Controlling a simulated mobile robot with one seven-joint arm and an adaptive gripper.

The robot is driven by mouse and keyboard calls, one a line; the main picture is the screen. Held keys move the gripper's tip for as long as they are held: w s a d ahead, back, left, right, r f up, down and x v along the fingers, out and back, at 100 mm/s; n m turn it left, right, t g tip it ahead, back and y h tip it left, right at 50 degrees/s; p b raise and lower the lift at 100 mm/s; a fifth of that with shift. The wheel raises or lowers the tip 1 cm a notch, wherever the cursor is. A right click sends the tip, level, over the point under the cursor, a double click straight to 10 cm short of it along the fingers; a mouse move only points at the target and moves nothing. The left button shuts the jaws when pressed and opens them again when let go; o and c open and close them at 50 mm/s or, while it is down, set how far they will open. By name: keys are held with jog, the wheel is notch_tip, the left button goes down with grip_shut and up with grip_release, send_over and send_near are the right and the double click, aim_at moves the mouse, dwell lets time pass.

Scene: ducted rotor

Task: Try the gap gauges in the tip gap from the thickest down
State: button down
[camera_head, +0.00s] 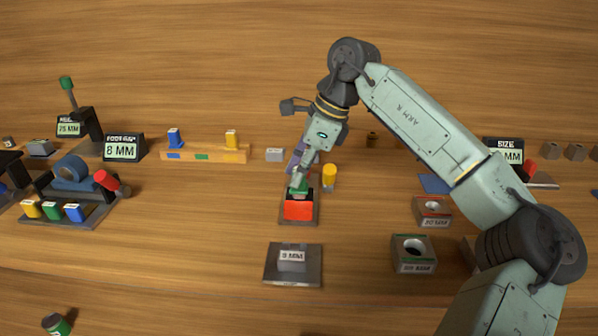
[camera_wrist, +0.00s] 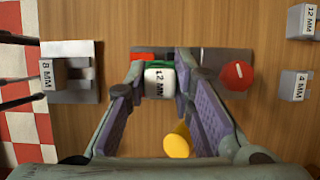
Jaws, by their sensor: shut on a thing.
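My gripper (camera_wrist: 161,66) is shut on a small white block (camera_wrist: 160,82) whose label appears to read 12 MM. In the head view my gripper (camera_head: 299,180) points down over a dark stand with a red block (camera_head: 299,209); a green part (camera_head: 299,188) shows at the fingertips. In the wrist view green and red edges lie just beyond the held block; contact cannot be told. A grey block (camera_wrist: 53,75) labelled 8 MM lies on a metal plate (camera_wrist: 85,52). Blocks labelled 12 MM (camera_wrist: 302,20) and 4 MM (camera_wrist: 292,85) are at the right.
A yellow cylinder (camera_head: 329,176) stands close beside my gripper. A red octagonal knob (camera_wrist: 237,75) is right of the fingers. Two square blocks with round holes, one nearer (camera_head: 413,253) and one farther (camera_head: 433,210), stand right. A tray (camera_head: 45,220) holds coloured blocks at left.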

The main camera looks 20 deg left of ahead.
jog(key=shift+r+p, duration=1.65)
jog(key=shift+r, duration=0.75)
